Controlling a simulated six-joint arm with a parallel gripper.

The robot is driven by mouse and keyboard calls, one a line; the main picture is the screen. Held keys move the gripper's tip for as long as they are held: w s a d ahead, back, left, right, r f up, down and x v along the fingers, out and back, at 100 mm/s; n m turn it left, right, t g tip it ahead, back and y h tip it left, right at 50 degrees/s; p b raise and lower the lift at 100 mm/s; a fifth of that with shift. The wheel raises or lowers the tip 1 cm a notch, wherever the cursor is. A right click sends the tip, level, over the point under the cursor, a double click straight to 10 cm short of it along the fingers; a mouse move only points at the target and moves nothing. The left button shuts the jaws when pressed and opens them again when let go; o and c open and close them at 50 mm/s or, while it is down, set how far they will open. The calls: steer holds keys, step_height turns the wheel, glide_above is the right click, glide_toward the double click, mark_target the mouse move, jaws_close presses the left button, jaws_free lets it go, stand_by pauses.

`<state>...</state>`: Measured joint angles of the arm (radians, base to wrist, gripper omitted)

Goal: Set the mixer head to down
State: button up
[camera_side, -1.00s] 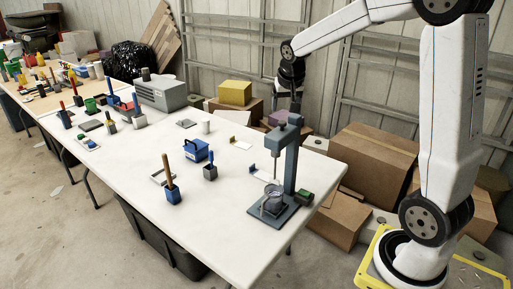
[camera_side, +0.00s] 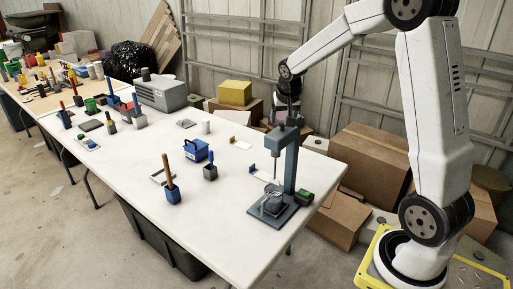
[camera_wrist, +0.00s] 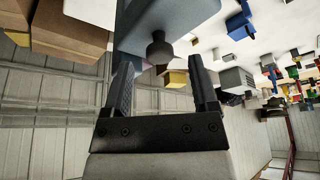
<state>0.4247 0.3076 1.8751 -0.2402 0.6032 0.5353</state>
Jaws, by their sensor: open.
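The mixer (camera_side: 290,170) is a blue-grey stand near the right end of the white table. Its mixer head (camera_side: 281,137) sits at the top of the column, with a thin shaft hanging over a clear bowl (camera_side: 273,203) on the base. My gripper (camera_side: 291,114) is just above the head, pointing down. In the wrist view my gripper (camera_wrist: 162,62) is open, its two dark fingers either side of a dark round knob (camera_wrist: 159,48) on the blue-grey head (camera_wrist: 165,20). I cannot tell whether a finger touches the knob.
A small green-and-dark block (camera_side: 305,197) lies beside the mixer base. A blue box (camera_side: 196,151), a blue holder with a brown handle (camera_side: 172,193) and a grey machine (camera_side: 162,94) stand farther left. Cardboard boxes (camera_side: 368,165) fill the floor behind. The table's front is clear.

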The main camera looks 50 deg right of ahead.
steer(key=shift+x, duration=0.85)
jaws_close()
steer(key=shift+r, duration=0.1)
stand_by(0.8)
